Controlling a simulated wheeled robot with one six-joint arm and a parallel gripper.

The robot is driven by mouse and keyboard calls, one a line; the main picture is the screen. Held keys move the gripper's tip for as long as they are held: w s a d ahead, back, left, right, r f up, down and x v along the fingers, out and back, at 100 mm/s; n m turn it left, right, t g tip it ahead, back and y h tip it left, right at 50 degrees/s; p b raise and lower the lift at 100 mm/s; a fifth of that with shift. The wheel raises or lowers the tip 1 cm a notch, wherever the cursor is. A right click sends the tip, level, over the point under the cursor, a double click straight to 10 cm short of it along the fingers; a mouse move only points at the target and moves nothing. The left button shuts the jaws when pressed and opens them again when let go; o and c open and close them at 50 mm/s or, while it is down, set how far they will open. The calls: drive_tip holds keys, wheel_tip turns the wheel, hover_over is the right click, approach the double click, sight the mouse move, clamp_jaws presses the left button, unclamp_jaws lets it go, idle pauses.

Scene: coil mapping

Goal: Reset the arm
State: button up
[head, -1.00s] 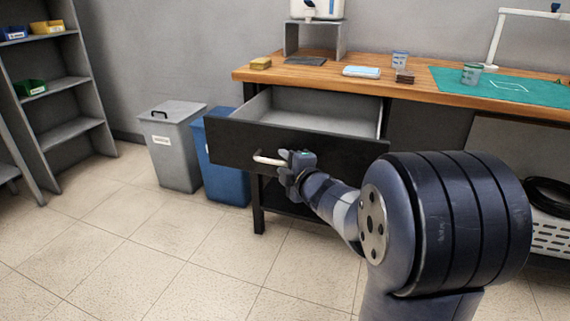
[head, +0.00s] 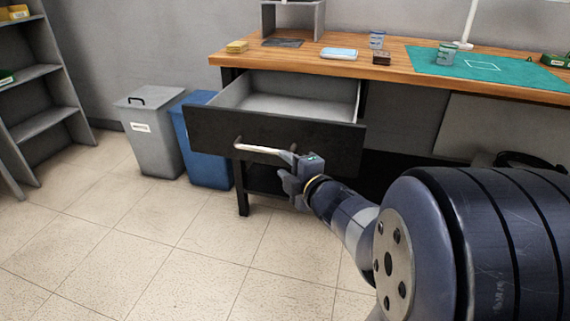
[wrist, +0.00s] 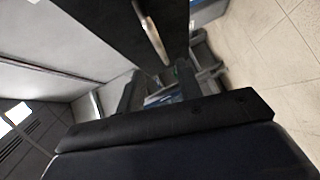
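The desk drawer (head: 270,138) stands pulled out, with a dark front and an empty pale grey inside. Its light bar handle (head: 262,150) runs across the front. In the wrist view the handle (wrist: 152,38) lies beyond the fingers, and a gap shows between the fingers (wrist: 158,86) with nothing held. Whether a finger touches the handle I cannot tell.
The wooden desk (head: 400,72) bears a green mat (head: 490,66), cups, a yellow sponge (head: 237,47) and a blue-white pack (head: 339,54). A grey bin (head: 150,135) and a blue bin (head: 205,155) stand left of it, near a shelf (head: 45,122). The floor in front is clear.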

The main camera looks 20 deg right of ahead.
sight(268, 151)
drive_tip(key=b+x, duration=0.3)
drive_tip(key=x, duration=0.8)
drive_tip(key=shift+d, duration=0.1)
drive_tip(key=shift+w+d, duration=0.1)
drive_tip(key=shift+w, duration=0.05)
